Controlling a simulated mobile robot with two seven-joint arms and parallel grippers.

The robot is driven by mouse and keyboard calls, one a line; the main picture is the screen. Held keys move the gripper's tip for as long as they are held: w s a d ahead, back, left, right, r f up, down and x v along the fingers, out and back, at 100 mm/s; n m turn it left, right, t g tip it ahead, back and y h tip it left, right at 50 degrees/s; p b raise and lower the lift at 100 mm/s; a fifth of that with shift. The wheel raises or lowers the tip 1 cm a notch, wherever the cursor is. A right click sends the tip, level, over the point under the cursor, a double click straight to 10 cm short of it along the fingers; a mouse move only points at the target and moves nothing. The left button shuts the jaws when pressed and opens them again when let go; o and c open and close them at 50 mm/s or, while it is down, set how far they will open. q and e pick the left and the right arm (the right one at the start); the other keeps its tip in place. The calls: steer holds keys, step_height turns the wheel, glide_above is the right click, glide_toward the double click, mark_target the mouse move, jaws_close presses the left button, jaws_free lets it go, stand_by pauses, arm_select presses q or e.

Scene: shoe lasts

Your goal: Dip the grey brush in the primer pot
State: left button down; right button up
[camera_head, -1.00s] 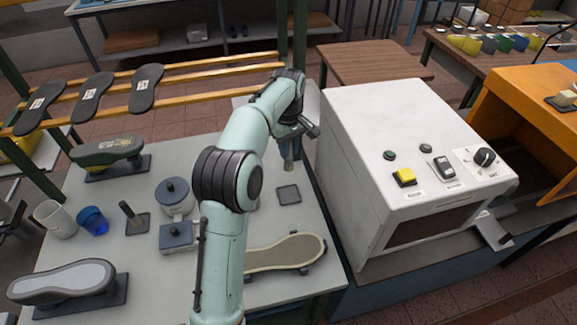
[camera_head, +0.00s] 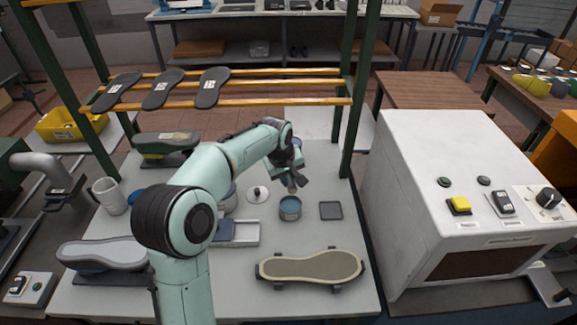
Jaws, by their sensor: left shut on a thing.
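My left gripper (camera_head: 290,178) is shut on the grey brush (camera_head: 292,188), most of which the jaws hide; only its lower end shows, pointing down. This end is just above a small blue-grey pot (camera_head: 290,212), which stands open on the workbench and looks like the primer pot. I cannot tell whether the bristles reach inside its rim. A pale round lid (camera_head: 258,194) with a small knob lies to the left of the pot. My right gripper is out of view.
A dark square pad (camera_head: 330,210) lies right of the pot. A sole on a stand (camera_head: 310,267) is in front. A pale tray with a dark block (camera_head: 245,233) is left. A white machine (camera_head: 440,180) stands right, and a rack of soles (camera_head: 212,88) is behind.

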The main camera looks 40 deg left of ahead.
arm_select(q)
steer(key=shift+s+a+f, duration=0.1)
steer(key=shift+s+f, duration=0.2)
steer(key=shift+f, duration=0.1)
step_height(320, 180, down, 6)
steer(key=b, duration=0.3)
steer(key=shift+r, duration=0.1)
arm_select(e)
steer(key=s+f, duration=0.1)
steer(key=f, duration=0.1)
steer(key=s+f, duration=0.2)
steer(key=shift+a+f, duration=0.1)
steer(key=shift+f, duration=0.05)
arm_select(q)
steer(key=shift+f+b, duration=0.4)
steer(key=shift+f, duration=0.3)
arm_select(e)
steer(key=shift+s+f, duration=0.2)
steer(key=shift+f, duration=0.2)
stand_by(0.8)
arm_select(q)
steer(key=shift+w+r+p, duration=0.1)
steer(key=shift+r+p, duration=1.8)
steer(key=shift+r, duration=1.75)
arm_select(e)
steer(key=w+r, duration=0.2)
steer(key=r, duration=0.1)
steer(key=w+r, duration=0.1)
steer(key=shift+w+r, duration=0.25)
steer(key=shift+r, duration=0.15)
